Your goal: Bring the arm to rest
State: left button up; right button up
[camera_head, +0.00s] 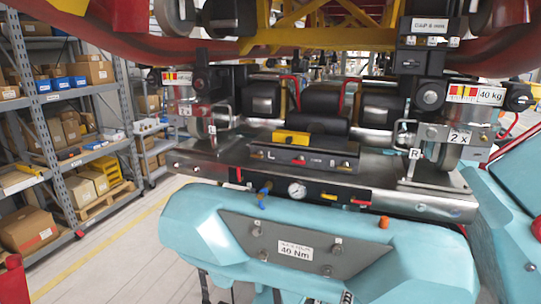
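Neither of my grippers can be made out in the head view. The underside of the red coaster train (130,40) spans the top of the view, with a yellow frame (300,37) at its middle. Below it a metal bench-like carrier (225,160) bears black cylindrical parts, with an upright handle at each end, the right one marked R. A pressure gauge (297,190) and small coloured levers sit on its front. A large teal body (190,225) with a grey plate (300,240) marked 40 Nm is in front of the carrier.
Grey shelving (45,120) with cardboard boxes (27,230) and blue bins stands along the left. A yellow line (105,238) runs along the pale floor, which is clear between shelving and carrier. Another teal shape (510,215) fills the right edge. A red object (14,280) shows at bottom left.

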jog(key=s+f+m+g+y+b, duration=0.1)
jog(key=s+f+m+b, duration=0.2)
jog(key=f+b, duration=0.2)
jog(key=s+d+f+m+g+y+b, duration=0.1)
jog(key=f+b, duration=0.4)
jog(key=f, duration=0.6)
jog(key=s+f+m+g+y+b, duration=0.1)
jog(key=s+f+m+y+b, duration=0.2)
jog(key=f, duration=0.6)
jog(key=s+m+b, duration=0.2)
jog(key=shift+s+d+m+g, duration=0.3)
jog(key=shift+d+g, duration=0.05)
jog(key=shift+g, duration=0.05)
